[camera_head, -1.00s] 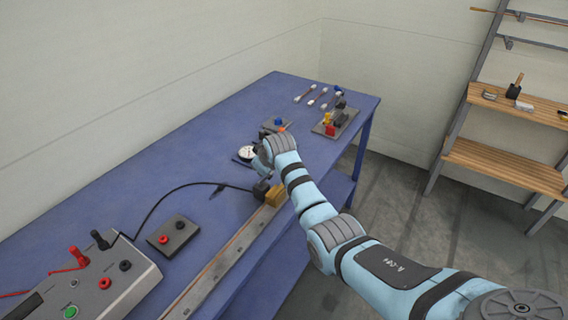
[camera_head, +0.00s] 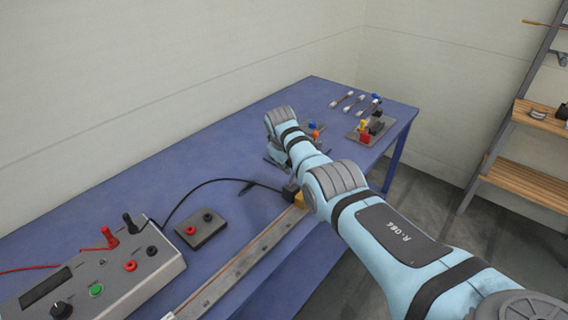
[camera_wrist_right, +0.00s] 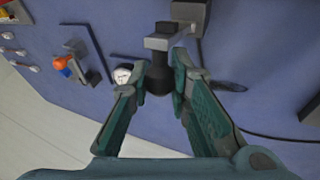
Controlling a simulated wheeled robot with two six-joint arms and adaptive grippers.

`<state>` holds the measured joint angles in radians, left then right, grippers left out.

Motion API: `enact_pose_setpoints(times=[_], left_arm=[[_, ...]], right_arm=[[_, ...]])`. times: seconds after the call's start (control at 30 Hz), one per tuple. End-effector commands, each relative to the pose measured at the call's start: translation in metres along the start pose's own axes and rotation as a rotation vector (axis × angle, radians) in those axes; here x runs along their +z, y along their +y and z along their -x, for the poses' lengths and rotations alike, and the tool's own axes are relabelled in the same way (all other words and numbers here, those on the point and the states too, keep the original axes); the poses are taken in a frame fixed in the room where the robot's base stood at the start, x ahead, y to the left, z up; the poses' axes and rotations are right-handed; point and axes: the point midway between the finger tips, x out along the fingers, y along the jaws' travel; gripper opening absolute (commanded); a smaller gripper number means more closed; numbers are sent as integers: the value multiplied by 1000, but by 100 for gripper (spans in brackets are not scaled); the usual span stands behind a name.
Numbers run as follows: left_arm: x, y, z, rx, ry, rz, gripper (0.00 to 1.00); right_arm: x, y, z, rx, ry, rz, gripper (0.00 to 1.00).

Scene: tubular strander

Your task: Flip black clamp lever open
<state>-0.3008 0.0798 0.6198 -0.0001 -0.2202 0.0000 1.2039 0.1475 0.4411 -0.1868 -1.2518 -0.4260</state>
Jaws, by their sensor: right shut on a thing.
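In the right wrist view, the black clamp lever (camera_wrist_right: 158,78) hangs down between my fingers from a grey bar (camera_wrist_right: 166,38), which joins a dark block (camera_wrist_right: 190,12). My right gripper (camera_wrist_right: 157,70) has its two green fingers on either side of the black lever and is shut on it. My arm hides the right fingertips and the lever there. My left gripper is out of view.
The blue table (camera_head: 150,190) holds the long rail (camera_head: 240,268), a grey box with two sockets (camera_head: 203,230) and a control box with leads (camera_head: 100,275). A white dial (camera_wrist_right: 122,76) is close to one finger. Coloured parts (camera_head: 372,127) stand at the far end.

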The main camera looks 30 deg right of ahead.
Motion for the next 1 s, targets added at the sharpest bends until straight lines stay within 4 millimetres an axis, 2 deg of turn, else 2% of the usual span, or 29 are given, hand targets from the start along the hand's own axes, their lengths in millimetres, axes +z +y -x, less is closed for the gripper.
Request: enact_pose_setpoints(times=[0.1,0.13,0.23,0.27,0.67,0.83,1.0], left_arm=[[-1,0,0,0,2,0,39],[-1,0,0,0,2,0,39],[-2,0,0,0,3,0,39],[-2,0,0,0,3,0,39],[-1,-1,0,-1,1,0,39],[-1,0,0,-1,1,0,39],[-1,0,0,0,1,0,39]], right_arm=[[2,-1,-1,-2,-6,2,0],[2,-1,-1,-2,-6,2,21],[1,-1,-1,-2,-5,2,37],[1,-1,-1,-2,-4,2,39],[-1,-1,6,0,-1,1,39],[0,-2,30,0,2,2,39],[-1,-1,82,1,1,2,39]])
